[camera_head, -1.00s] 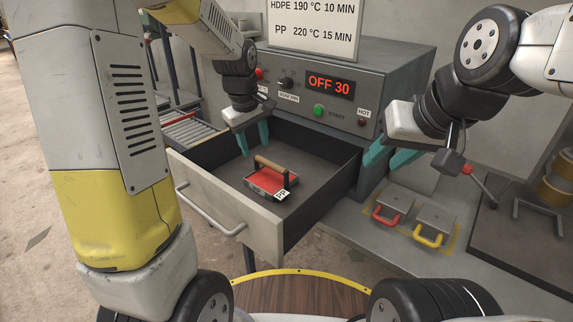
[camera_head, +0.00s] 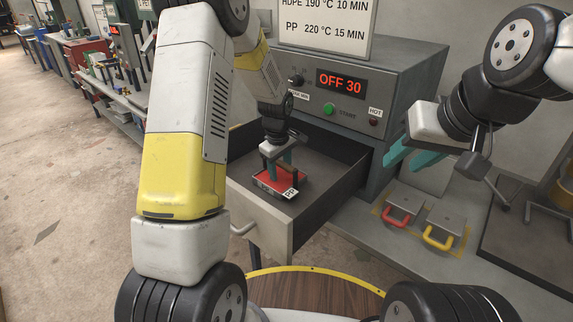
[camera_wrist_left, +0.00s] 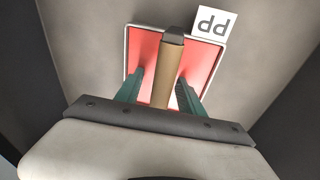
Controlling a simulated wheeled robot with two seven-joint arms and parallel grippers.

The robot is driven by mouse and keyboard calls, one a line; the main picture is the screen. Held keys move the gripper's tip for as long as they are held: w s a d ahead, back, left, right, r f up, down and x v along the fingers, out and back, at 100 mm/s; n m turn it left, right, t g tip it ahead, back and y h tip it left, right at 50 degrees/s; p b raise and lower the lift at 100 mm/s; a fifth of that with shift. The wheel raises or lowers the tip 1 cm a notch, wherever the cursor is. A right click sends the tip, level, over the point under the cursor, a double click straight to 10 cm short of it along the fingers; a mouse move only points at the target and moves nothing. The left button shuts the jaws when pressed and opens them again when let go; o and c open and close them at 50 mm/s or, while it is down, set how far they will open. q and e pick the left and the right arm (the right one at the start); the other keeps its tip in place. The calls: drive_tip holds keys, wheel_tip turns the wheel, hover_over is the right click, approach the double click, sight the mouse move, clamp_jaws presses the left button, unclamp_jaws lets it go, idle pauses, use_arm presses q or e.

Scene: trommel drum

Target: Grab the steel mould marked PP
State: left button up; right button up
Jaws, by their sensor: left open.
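The mould marked PP (camera_head: 268,188) has a red top, a pale rim and a brown bar handle. It sits in the open oven drawer (camera_head: 262,222). Its white PP tag (camera_head: 290,192) faces me and shows inverted in the left wrist view (camera_wrist_left: 217,22). My left gripper (camera_head: 281,166) points down over the mould, open. In the left wrist view its green fingers (camera_wrist_left: 160,82) stand on either side of the brown handle (camera_wrist_left: 170,70), with gaps showing. My right gripper (camera_head: 404,158) is empty and looks open, in front of the oven's right side.
The oven (camera_head: 345,95) reads OFF 30, with a sign (camera_head: 325,25) on top. Two grey blocks with red (camera_head: 396,219) and yellow (camera_head: 437,240) handles lie on the bench to the right. The drawer walls surround the mould.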

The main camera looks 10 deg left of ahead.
use_arm(q)
drive_tip(key=shift+f, duration=0.15)
clamp_jaws()
drive_tip(key=shift+w, duration=0.1)
idle(1.3)
